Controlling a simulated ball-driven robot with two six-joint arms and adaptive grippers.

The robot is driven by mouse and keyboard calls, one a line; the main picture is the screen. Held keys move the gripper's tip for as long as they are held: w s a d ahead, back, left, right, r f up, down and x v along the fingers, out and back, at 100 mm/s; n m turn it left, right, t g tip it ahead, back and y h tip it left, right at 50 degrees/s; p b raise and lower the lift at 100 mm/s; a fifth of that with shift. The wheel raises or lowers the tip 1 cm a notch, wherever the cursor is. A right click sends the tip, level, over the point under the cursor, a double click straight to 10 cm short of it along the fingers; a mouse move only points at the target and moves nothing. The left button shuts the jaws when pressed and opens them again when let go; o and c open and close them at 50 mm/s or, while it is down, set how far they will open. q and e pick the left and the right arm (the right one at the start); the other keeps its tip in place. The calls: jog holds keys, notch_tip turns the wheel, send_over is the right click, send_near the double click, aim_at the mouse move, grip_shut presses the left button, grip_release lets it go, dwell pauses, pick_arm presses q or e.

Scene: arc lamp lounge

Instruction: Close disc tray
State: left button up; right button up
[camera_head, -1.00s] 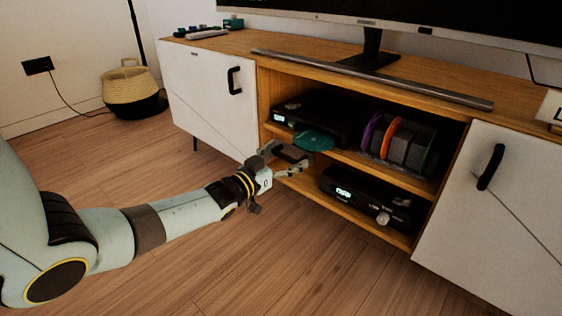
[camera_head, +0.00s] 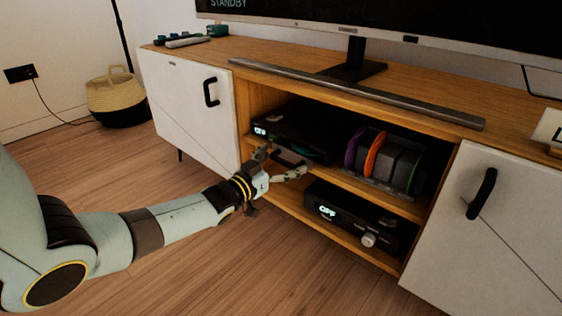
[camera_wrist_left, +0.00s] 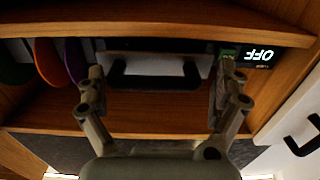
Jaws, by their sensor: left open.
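The disc player (camera_head: 318,132) is a black box on the upper shelf of the cabinet. Its lit display reads OFF, upside down in the left wrist view (camera_wrist_left: 264,53). Only a dim teal bit of the disc (camera_head: 302,150) shows at its front. My left gripper (camera_head: 283,165) is open in front of the player, its fingers spread at the shelf's front edge. In the left wrist view a dark bar with a pale panel, seemingly the tray front (camera_wrist_left: 160,80), sits between the open fingers. I cannot tell how far the tray sticks out. My right gripper is not in view.
A rack with purple, orange and other upright discs (camera_head: 385,160) stands right of the player. Another black device (camera_head: 350,216) sits on the lower shelf. White doors flank the opening. A soundbar (camera_head: 350,92) and television stand on top. The floor in front is clear.

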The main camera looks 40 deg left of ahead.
pick_arm(q)
jog(key=s+a, duration=0.1)
jog(key=s, duration=1.1)
jog(key=shift+c, duration=0.3)
